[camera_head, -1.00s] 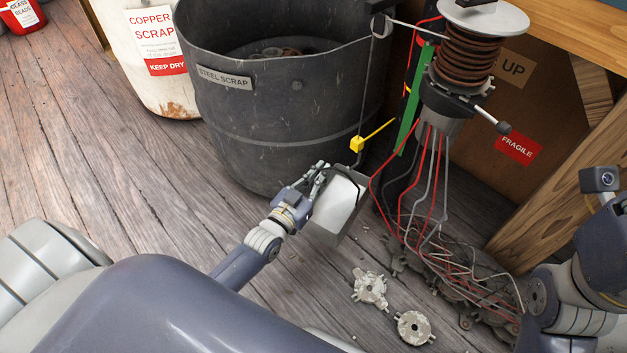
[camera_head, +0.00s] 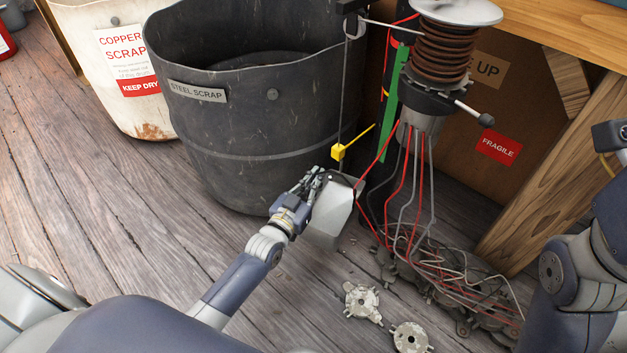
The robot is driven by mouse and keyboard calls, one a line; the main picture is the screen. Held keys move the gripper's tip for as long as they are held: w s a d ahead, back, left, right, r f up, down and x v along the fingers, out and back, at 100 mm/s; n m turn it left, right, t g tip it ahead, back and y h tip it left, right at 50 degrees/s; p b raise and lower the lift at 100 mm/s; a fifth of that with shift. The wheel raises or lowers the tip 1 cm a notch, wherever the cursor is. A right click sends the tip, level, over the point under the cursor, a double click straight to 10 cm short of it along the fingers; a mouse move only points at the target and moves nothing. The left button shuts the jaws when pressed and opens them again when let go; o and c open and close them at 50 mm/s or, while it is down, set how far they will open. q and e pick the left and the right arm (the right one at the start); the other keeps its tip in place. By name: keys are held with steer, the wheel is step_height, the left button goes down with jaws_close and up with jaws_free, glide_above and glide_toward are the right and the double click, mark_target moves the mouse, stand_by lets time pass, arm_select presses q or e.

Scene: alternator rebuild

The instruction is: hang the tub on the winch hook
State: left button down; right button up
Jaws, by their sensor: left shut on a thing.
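The tub (camera_head: 331,217) is a pale grey metal container with a dark edge or handle along its top. My left gripper (camera_head: 314,186) is shut on the tub's upper left side and holds it in front of the steel scrap bin. The winch hook hangs on a thin cable, under a yellow block (camera_head: 338,153) with a yellow rod. The hook's lower end is right by the top of the tub; I cannot tell whether they touch. My right arm shows at the right edge, but its gripper is out of view.
The dark steel scrap bin (camera_head: 248,131) stands just behind the tub. A copper coil spool (camera_head: 444,55) with hanging red and grey wires stands to the right, above a pile of metal parts. Two loose metal plates (camera_head: 362,302) lie on the floor. A wooden post (camera_head: 545,165) stands at right.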

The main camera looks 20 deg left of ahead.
arm_select(q)
steer(key=shift+f, duration=0.2)
stand_by(0.7)
steer(key=c, duration=1.7)
jaws_free()
steer(key=shift+f, duration=0.15)
steer(key=s, duration=0.8)
steer(key=s+a, duration=0.1)
steer(key=s, duration=0.3)
steer(key=shift+a, duration=0.1)
